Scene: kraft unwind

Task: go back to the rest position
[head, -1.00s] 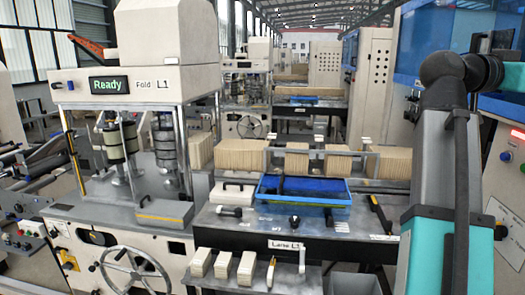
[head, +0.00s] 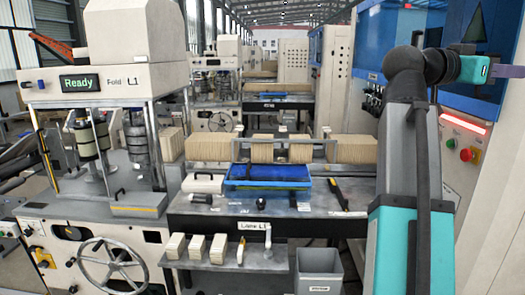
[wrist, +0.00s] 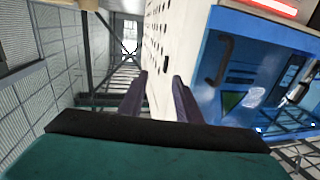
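My arm stands raised at the right of the head view. My gripper (head: 510,71) points to the right there, partly cut by the view's edge. In the wrist view my gripper (wrist: 160,78) shows two dark purple fingers standing apart with nothing between them. Behind them are a pale cabinet with dark holes and a blue machine (wrist: 258,80). No object is held.
The workbench (head: 300,222) carries a blue tray (head: 268,184). A grey bin (head: 318,268) stands at its front. The fold machine (head: 130,25) showing "Ready" is at left. A pale panel with a red button (head: 466,154) stands close right of my arm.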

